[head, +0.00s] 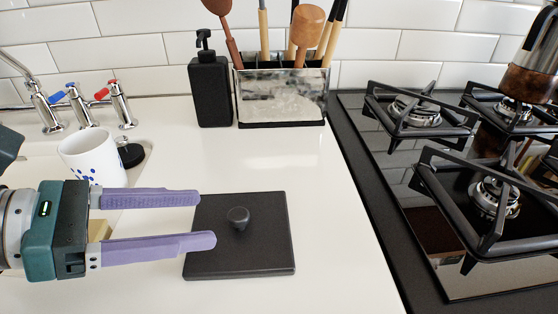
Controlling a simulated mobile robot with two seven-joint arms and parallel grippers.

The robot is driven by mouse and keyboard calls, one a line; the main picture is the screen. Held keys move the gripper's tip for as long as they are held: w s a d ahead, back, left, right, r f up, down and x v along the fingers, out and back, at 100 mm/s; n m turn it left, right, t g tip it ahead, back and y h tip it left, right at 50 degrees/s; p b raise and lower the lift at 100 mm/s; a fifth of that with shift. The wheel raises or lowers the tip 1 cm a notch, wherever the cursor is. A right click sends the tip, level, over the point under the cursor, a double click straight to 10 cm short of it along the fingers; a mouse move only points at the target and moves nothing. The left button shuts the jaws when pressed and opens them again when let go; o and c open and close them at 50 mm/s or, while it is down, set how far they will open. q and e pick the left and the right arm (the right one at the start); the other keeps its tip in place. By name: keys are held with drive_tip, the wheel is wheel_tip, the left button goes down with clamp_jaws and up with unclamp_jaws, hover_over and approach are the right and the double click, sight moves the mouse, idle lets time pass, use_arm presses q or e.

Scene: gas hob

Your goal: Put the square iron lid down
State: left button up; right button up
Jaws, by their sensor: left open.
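The square iron lid (262,256) lies flat on the white counter in the middle of the head view. It is black with a small round knob (238,217) on top. My left gripper (207,219) comes in from the left with its two purple fingers apart. The fingertips reach over the lid's left edge, just left of the knob. Nothing is between the fingers, and the knob stands clear of them. My right gripper is not in view.
The gas hob (420,211) with black pan supports fills the right side, with a coffee pot (534,70) at its back. A black soap dispenser (210,88) and a utensil holder (282,97) stand at the back. A white mug (92,158) stands at left, near the taps.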

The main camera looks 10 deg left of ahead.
sight(236, 214)
use_arm(q)
drive_tip(key=b+x, duration=0.2)
drive_tip(key=x, duration=0.4)
drive_tip(key=shift+w+d+f, duration=0.2)
drive_tip(key=shift+d+f, duration=0.05)
drive_tip(key=shift+d, duration=0.05)
clamp_jaws()
drive_tip(key=shift+r, duration=0.1)
idle(1.0)
